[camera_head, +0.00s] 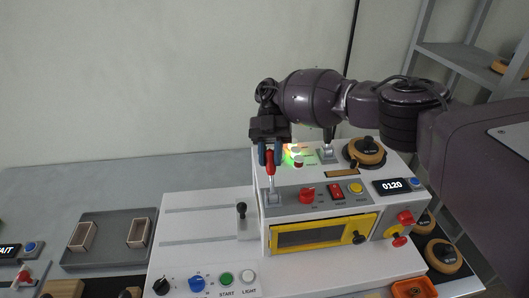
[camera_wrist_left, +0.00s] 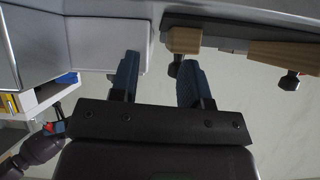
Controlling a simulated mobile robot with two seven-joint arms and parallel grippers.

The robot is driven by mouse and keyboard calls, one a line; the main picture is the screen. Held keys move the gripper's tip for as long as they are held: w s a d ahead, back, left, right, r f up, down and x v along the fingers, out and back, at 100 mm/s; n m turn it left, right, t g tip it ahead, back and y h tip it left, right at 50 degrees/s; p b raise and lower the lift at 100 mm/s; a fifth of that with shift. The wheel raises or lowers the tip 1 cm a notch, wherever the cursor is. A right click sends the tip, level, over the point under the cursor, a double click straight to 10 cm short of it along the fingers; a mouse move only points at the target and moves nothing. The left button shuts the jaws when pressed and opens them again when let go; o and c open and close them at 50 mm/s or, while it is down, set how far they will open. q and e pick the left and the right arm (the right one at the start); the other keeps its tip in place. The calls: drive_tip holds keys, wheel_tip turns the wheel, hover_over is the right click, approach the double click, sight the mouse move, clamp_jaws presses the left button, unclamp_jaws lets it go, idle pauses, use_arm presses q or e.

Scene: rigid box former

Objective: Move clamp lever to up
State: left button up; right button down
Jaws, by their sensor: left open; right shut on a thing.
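The clamp lever (camera_head: 271,182), with a red handle and a grey base, stands at the front left corner of the white machine's top in the head view. Its handle looks roughly upright. My right gripper (camera_head: 270,157) reaches over the machine from the right and is shut on the handle's upper part; its blue fingertips hide the top of the handle. My left gripper (camera_wrist_left: 158,75) is open and empty in the left wrist view, with its blue fingers apart. It is out of the head view.
A black-knobbed post (camera_head: 241,210) stands left of the lever. A grey tray (camera_head: 108,226) holds two small open boxes. Wooden pieces (camera_wrist_left: 185,40) show near my left fingers.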

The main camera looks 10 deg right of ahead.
use_arm(q)
drive_tip(key=shift+s+a, duration=0.1)
drive_tip(key=shift+s, duration=0.05)
idle(0.3)
use_arm(e)
drive_tip(key=c, duration=1.3)
unclamp_jaws()
use_arm(q)
drive_tip(key=shift+f, duration=0.1)
use_arm(e)
drive_tip(key=o, duration=0.4)
drive_tip(key=shift+w, duration=0.15)
